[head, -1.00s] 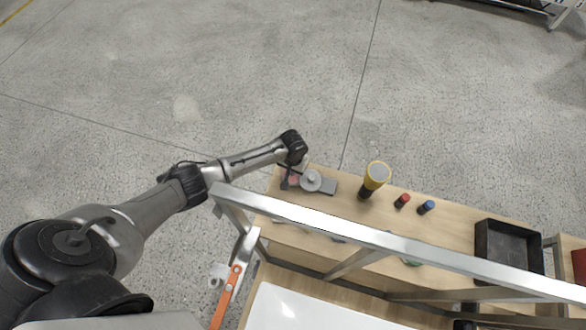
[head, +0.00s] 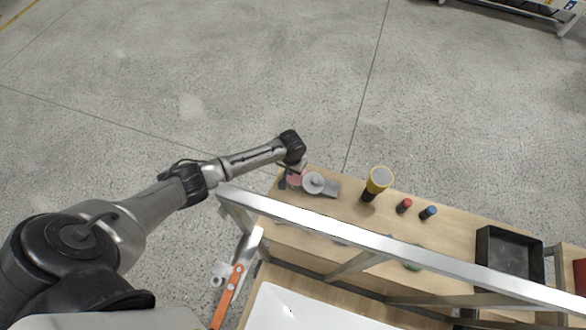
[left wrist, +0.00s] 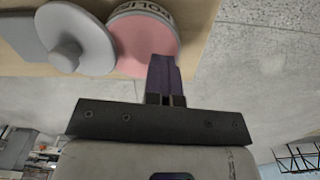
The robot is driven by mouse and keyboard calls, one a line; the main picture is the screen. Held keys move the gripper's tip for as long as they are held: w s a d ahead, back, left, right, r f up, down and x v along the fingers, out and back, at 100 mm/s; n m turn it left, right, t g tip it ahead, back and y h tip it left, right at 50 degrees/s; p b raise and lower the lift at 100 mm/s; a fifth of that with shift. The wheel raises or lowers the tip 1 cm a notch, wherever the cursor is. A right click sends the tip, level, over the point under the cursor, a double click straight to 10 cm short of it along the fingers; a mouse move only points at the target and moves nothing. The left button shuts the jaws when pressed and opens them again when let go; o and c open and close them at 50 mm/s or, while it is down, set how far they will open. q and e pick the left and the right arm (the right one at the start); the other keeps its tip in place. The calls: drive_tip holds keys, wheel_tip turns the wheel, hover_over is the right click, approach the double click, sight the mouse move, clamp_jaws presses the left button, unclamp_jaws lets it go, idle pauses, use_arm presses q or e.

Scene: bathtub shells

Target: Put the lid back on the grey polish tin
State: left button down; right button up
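The grey polish tin (left wrist: 145,38) stands open on the wooden shelf, with pink polish inside and part of its label showing. It also shows small in the head view (head: 294,181), partly hidden by my left wrist. The grey round lid (left wrist: 88,42) with its knob is right beside the tin, its edge overlapping the tin in the picture; I cannot tell whether they touch. The lid also shows in the head view (head: 313,183). My left gripper (left wrist: 163,62) has its fingers together in front of the tin, with nothing visible between them. My right gripper is out of view.
A grey block (head: 331,188) is next to the lid. A yellow-topped torch-like object (head: 379,180), a red piece (head: 404,205), a blue piece (head: 428,212) and a black tray (head: 511,257) stand further right. A metal rail (head: 385,238) crosses in front of the shelf.

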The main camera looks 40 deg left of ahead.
use_arm(q)
drive_tip(key=shift+s+a+r+p, duration=0.2)
drive_tip(key=shift+a+p, duration=0.25)
drive_tip(key=shift+a, duration=0.3)
drive_tip(key=shift+s+a+p, duration=0.3)
drive_tip(key=shift+a+p, duration=0.05)
drive_tip(key=shift+a, duration=0.3)
drive_tip(key=shift+s+a+r+p, duration=0.15)
drive_tip(key=shift+s+a+p, duration=0.15)
drive_tip(key=shift+a, duration=0.4)
idle(0.3)
drive_tip(key=shift+a, duration=0.1)
idle(0.7)
drive_tip(key=shift+s+a+r+p, duration=0.15)
drive_tip(key=shift+s+a+p, duration=0.1)
drive_tip(key=shift+a+p, duration=0.35)
drive_tip(key=shift+s+a+r, duration=0.1)
drive_tip(key=shift+s+a, duration=0.15)
drive_tip(key=shift+a, duration=0.5)
drive_tip(key=shift+s+a+r+p, duration=0.2)
drive_tip(key=shift+a+p, duration=0.2)
drive_tip(key=shift+a, duration=0.25)
drive_tip(key=shift+s+a, duration=0.25)
drive_tip(key=shift+a, duration=0.4)
idle(0.3)
drive_tip(key=shift+s+a+r+p, duration=0.1)
drive_tip(key=shift+s+a+p, duration=0.05)
drive_tip(key=shift+a+p, duration=0.25)
idle(0.4)
